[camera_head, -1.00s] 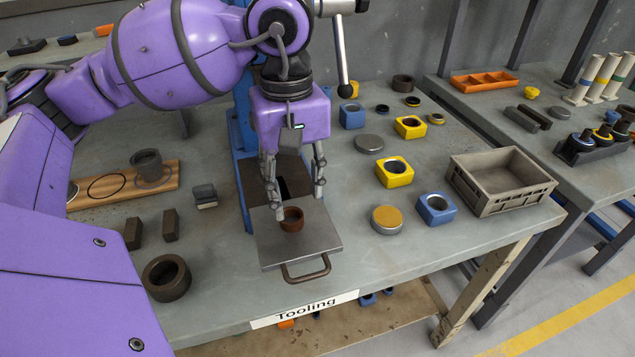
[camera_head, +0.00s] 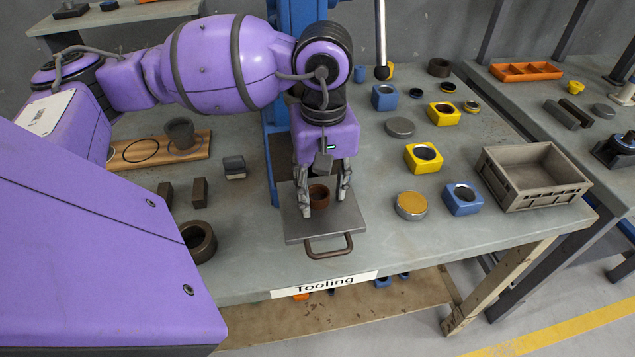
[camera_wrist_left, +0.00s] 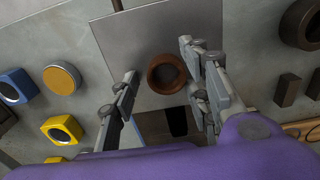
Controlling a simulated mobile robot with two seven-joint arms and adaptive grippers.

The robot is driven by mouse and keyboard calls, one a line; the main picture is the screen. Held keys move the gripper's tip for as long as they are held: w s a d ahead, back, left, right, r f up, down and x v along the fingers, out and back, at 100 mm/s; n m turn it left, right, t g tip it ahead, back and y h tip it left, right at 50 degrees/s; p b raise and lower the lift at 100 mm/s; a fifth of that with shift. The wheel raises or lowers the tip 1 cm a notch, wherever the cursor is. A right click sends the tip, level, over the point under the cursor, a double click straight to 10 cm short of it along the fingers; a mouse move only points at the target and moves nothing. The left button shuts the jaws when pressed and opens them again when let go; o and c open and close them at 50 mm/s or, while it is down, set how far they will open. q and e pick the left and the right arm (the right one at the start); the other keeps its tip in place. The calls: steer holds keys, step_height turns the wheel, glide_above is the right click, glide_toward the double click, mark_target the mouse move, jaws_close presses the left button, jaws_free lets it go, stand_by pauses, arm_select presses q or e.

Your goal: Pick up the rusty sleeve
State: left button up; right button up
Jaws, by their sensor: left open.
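The rusty sleeve (camera_head: 319,195) is a short, brown, open ring. It stands upright on a flat grey metal plate (camera_head: 293,230) with a looped handle at the front of the blue press. My left gripper (camera_head: 323,204) is open and points down, with one finger on each side of the sleeve. In the left wrist view the sleeve (camera_wrist_left: 152,75) shows between the two spread fingers (camera_wrist_left: 159,60), with gaps on both sides. Contact with the sleeve is not visible. My right gripper is not in view.
Yellow and blue bored blocks (camera_head: 424,158) and a round tan-topped disc (camera_head: 411,206) stand to the right, before a grey crate (camera_head: 535,197). To the left are two dark bars (camera_head: 200,192), a larger dark ring (camera_head: 198,240) and a wooden board (camera_head: 120,158).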

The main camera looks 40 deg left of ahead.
arm_select(q)
steer(key=shift+c, duration=0.5)
jaws_close()
